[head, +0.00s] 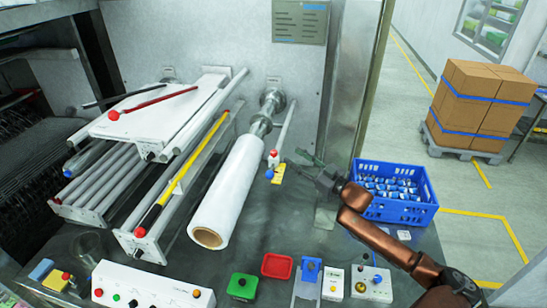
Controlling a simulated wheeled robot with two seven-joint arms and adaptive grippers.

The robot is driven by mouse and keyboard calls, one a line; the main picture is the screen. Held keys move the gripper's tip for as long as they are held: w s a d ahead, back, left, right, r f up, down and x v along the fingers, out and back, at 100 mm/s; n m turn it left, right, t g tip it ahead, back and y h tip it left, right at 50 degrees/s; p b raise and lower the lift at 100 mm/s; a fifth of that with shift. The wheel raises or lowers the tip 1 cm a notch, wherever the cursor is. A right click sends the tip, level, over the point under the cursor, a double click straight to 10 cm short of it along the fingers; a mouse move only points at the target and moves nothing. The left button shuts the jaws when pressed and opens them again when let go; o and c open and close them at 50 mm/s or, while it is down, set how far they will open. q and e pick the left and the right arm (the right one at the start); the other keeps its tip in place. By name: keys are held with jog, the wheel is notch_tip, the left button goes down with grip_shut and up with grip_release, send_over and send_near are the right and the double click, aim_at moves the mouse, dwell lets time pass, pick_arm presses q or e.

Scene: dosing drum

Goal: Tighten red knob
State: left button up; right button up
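Several red knobs show, and I cannot tell which one the task means. A small red knob (273,153) sits on a white piece at the lower end of a slanted white rod, above a blue knob (269,174) and a yellow tag (278,174). Other red knobs are at the white plate's left edge (113,115) and at the front end of the lower rail (139,232). My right gripper (293,161) is just right of the small red knob, apart from it, its dark fingers spread and empty. My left gripper is out of view.
A white film roll (228,192) lies left of the gripper. A blue crate (427,190) of blue-and-silver items stands right. Control boxes, a green button box (242,286) and a red tray (277,266) line the front. Boxes on a pallet (483,100) stand beyond.

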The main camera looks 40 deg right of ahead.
aim_at(274, 151)
jog(key=shift+w+a+r+n+g+y+b, duration=0.15)
jog(key=shift+w+a+g+y+b, duration=0.3)
jog(key=shift+w, duration=0.45)
jog(key=shift+w+a+f+n+g+y+b, duration=0.1)
jog(key=shift+w+a+g+y+b, duration=0.2)
jog(key=shift+w+a+y+b, duration=0.45)
jog(key=shift+w+a+r+n+g+y+b, duration=0.15)
jog(key=shift+w+a+g+y+b, duration=0.3)
jog(key=shift+w, duration=0.55)
jog(key=shift+x, duration=1.4)
jog(key=shift+d+f, duration=0.1)
jog(key=shift+f, duration=0.05)
jog(key=shift+c, duration=0.4)
grip_shut()
